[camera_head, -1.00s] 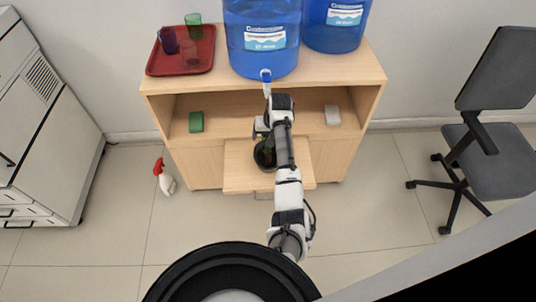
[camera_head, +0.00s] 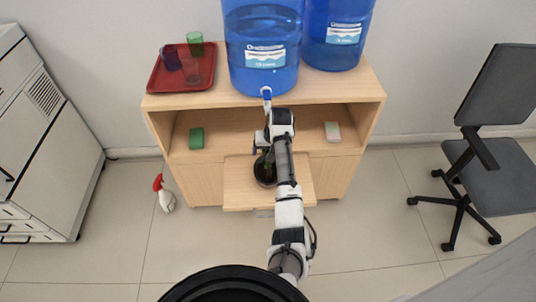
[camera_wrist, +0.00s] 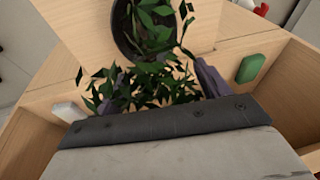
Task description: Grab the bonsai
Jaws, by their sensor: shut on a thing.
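The bonsai has green leaves and a dark round pot. In the head view the bonsai (camera_head: 265,170) stands on the pulled-out wooden shelf (camera_head: 238,193), partly hidden by my arm. In the wrist view its pot (camera_wrist: 128,38) is at the top and the bonsai's leaves (camera_wrist: 155,85) spread toward my palm. My gripper (camera_wrist: 160,75) has its two fingers on either side of the foliage and is shut on the bonsai. The leaves hide the exact contact. In the head view my gripper (camera_head: 262,143) is just behind the pot.
Two blue water jugs (camera_head: 258,35) (camera_head: 333,30) stand on the cabinet top, one with a tap above my wrist. A red tray (camera_head: 170,80) holds cups. A green block (camera_head: 196,138) and a white block (camera_head: 332,131) lie inside the cabinet. A spray bottle (camera_head: 165,195) stands on the floor.

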